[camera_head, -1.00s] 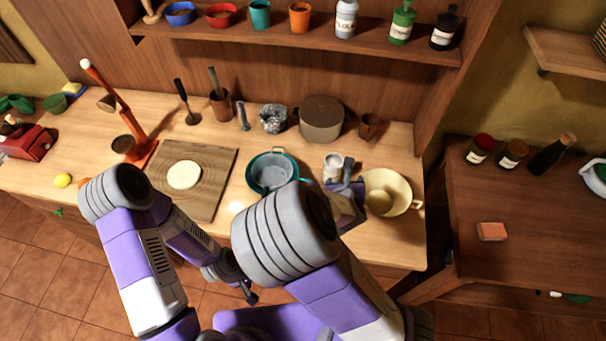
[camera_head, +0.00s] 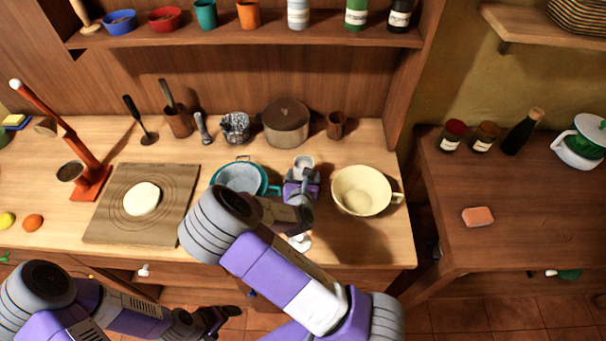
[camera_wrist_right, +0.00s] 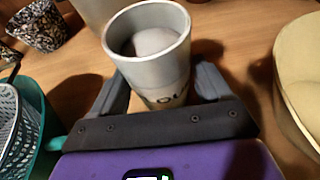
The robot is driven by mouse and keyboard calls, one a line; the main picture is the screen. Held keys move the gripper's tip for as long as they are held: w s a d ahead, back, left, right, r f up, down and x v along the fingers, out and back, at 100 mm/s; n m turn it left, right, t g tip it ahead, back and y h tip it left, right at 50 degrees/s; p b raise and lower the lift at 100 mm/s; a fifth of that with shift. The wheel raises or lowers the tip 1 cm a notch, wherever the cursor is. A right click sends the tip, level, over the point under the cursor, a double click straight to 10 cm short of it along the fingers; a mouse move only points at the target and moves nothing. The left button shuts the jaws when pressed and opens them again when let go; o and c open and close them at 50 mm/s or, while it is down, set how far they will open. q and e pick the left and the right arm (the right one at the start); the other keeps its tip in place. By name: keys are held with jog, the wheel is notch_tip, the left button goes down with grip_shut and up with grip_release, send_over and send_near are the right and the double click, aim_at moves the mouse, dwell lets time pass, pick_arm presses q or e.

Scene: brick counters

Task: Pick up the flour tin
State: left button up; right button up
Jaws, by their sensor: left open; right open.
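The flour tin is a grey-white cylinder on the counter. In the head view its top (camera_head: 303,163) shows just beyond my right gripper (camera_head: 302,178). In the right wrist view the tin (camera_wrist_right: 150,45) is upright with an open-looking rim, a rounded shape inside and partly readable dark letters low on its side. My right gripper (camera_wrist_right: 162,88) is open, with one finger on each side of the tin's lower part; I cannot tell if either finger touches it. My left gripper (camera_head: 222,314) is open and empty, low in front of the counter.
A teal pot with a colander (camera_head: 243,180) stands close left of the tin, and a cream bowl (camera_head: 362,190) close right. Behind are a lidded brown pot (camera_head: 286,122) and a patterned cup (camera_head: 235,127). A board with dough (camera_head: 155,225) lies left.

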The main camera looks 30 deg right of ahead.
aim_at(304, 163)
jog(key=shift+w+d+f, duration=0.25)
jog(key=shift+w+d, duration=0.1)
jog(key=shift+w, duration=0.1)
jog(key=c, duration=1)
jog(key=shift+r, duration=0.1)
notch_tip(304, 163, up, 10)
jog(key=p, duration=0.2)
jog(key=shift+p, duration=0.4)
